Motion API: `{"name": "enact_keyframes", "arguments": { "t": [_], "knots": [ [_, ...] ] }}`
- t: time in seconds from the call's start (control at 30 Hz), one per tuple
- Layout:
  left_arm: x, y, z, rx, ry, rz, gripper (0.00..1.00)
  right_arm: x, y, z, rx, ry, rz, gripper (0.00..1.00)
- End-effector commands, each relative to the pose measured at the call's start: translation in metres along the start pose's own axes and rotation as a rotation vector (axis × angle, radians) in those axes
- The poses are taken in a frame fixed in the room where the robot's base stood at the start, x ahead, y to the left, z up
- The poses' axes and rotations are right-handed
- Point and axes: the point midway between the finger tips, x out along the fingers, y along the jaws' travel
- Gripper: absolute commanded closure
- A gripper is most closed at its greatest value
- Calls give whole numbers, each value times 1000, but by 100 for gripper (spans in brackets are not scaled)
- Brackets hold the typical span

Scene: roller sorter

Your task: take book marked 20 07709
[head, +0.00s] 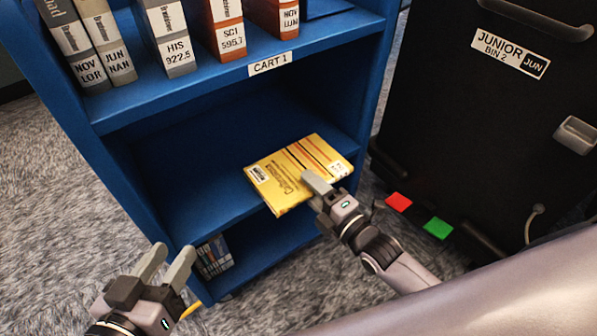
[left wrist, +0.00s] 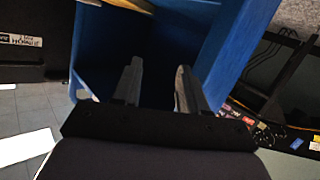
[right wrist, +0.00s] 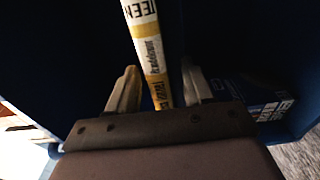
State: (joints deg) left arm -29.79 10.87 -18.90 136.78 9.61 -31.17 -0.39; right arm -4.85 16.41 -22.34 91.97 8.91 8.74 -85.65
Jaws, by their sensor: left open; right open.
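A yellow book (head: 292,165) lies in the blue cart's middle shelf, its near edge reaching out past the shelf front. It has a barcode label and dark and orange stripes; I cannot read the number 20 07709 on it. My right gripper (head: 318,188) is at the book's near edge. In the right wrist view the book's spine (right wrist: 148,45), reading TEEN, runs between the open fingers (right wrist: 159,88); whether they touch it I cannot tell. My left gripper (head: 168,264) is open and empty, low in front of the cart's left side; its open fingers also show in the left wrist view (left wrist: 158,85).
The blue cart (head: 115,115) is labelled CART 1 and has several upright books (head: 170,35) on top. More books (head: 214,256) stand on its lowest shelf. A black JUNIOR bin (head: 470,110) stands at right, with red (head: 398,202) and green (head: 437,228) pads near its foot.

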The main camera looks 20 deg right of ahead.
Motion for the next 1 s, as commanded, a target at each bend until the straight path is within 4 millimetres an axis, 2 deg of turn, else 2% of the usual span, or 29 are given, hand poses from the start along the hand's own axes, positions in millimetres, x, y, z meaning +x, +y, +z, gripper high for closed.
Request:
{"name": "enact_keyframes", "arguments": {
  "t": [0.07,0.1,0.23,0.27,0.67,0.87,1.0],
  "knots": [
    [0,0,0,0,0,0,57,0,0,0,0,0,0,49],
    [0,0,0,0,0,0,57,0,0,0,1,0,0,52],
    [0,0,0,-1,0,1,57,0,0,0,1,0,0,94],
    [0,0,0,-1,0,1,57,0,0,0,1,0,0,100],
    [-1,2,-3,-8,-2,6,57,0,7,0,0,0,6,100],
    [4,7,-4,-61,-39,25,57,0,32,0,1,0,8,100],
    [10,16,-9,-137,-79,58,57,0,65,0,0,1,9,100]
  ]
}}
